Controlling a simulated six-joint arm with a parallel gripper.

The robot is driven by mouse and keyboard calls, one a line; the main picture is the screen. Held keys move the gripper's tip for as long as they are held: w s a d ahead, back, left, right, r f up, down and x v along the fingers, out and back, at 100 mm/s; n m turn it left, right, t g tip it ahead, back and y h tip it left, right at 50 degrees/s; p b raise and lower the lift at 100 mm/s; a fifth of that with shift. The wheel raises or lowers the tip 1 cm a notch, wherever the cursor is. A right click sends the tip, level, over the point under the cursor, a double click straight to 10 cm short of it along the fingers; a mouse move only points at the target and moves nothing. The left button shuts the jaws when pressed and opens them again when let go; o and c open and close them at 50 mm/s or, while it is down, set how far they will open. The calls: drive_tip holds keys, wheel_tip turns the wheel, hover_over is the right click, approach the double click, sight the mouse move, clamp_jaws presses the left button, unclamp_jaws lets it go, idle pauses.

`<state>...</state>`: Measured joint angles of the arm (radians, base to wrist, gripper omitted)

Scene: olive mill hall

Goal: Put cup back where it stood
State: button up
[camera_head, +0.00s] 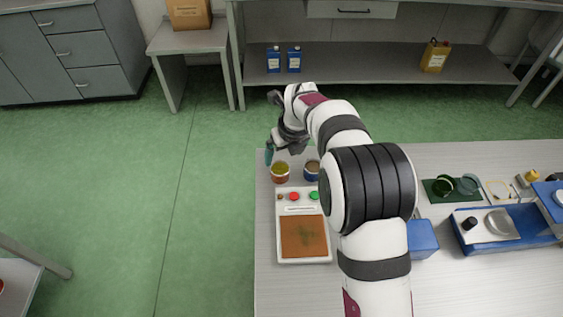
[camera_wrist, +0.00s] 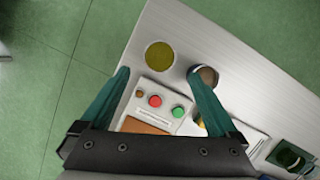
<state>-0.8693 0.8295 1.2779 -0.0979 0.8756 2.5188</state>
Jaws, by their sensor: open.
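A cup with olive-yellow contents (camera_head: 280,172) and an orange-brown lower side stands upright at the table's far left corner. From above it is a round olive disc (camera_wrist: 159,55) in the wrist view, between and beyond my fingertips. A blue cup with brown contents (camera_head: 312,171) stands just right of it. In the wrist view this brown-filled cup (camera_wrist: 208,74) is partly hidden by my right finger. My gripper (camera_head: 284,150) is open, with teal fingers (camera_wrist: 158,73), above the table's far edge. Nothing shows held between the fingers. I cannot tell which cup the task means.
A white panel (camera_head: 289,211) with red and green buttons and a brown plate lies near the cups. A green mat (camera_head: 430,194) with dark green round dishes, a blue box (camera_head: 421,240) and a blue tray (camera_head: 534,237) are to the right. Floor is open left of the table.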

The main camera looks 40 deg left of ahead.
drive_tip(key=s+d+r+n, duration=0.1)
drive_tip(key=d+r+n, duration=0.25)
drive_tip(key=d, duration=0.55)
drive_tip(key=s+d+r+n+h, duration=0.15)
drive_tip(key=d+r, duration=0.35)
drive_tip(key=d, duration=0.5)
drive_tip(key=s+d+r+n, duration=0.1)
drive_tip(key=d+r+n, duration=0.3)
drive_tip(key=d, duration=0.5)
drive_tip(key=s+d+n, duration=0.4)
drive_tip(key=s+d, duration=0.2)
drive_tip(key=s, duration=0.3)
drive_tip(key=s+d+f+n+g, duration=0.1)
drive_tip(key=s+d+n, duration=0.2)
drive_tip(key=s+d, duration=0.3)
drive_tip(key=s, duration=0.3)
drive_tip(key=shift+s+d+f+n+g, duration=0.2)
drive_tip(key=shift+d+f+n+g, duration=0.1)
drive_tip(key=shift+d+n, duration=0.1)
